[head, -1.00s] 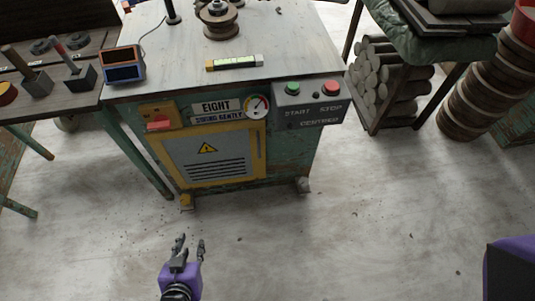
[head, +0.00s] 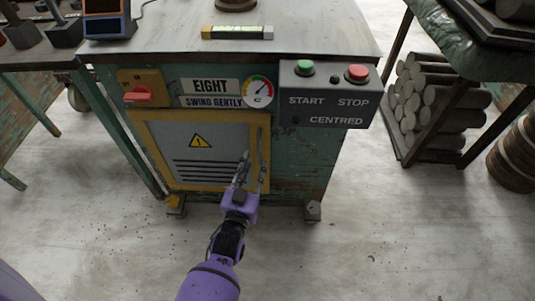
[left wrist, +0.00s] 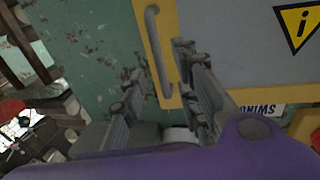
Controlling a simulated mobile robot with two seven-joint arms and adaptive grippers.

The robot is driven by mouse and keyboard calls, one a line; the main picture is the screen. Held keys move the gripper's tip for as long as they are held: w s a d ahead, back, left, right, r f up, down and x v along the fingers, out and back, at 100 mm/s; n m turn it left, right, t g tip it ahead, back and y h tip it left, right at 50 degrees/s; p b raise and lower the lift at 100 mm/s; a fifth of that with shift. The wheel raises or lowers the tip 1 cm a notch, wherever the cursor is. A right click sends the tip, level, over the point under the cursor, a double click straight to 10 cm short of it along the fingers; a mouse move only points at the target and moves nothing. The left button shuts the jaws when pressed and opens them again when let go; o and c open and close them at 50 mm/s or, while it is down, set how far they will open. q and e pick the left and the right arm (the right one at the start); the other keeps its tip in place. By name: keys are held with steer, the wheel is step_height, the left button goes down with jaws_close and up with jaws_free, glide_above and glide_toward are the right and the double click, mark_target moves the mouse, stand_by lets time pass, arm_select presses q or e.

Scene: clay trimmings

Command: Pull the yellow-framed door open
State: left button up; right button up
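The yellow-framed door (head: 232,183) is on the front of the green cabinet and looks shut, with a grey panel, warning triangle and dark vents. Its grey bar handle (head: 262,158) stands upright along the door's right side. My left gripper (head: 243,160) is just left of the handle in the head view, in front of the door. In the left wrist view the fingers of the left gripper (left wrist: 160,58) are apart, and the handle (left wrist: 156,45) shows in the gap between them. I cannot tell whether they touch it. My right gripper is out of view.
A red switch (head: 138,95) on a yellow plate sits above the door's left. A START/STOP box (head: 328,97) juts out at the upper right. A cabinet foot (head: 313,210) stands below right. Cylinders (head: 435,105) are stacked under the right table. Floor in front is clear.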

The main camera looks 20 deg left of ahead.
mark_target(259, 162)
arm_select(q)
steer(key=w, duration=0.2)
steer(key=w+b, duration=0.1)
steer(key=w, duration=0.3)
steer(key=shift+a, duration=0.25)
steer(key=shift+c, duration=0.4)
jaws_close()
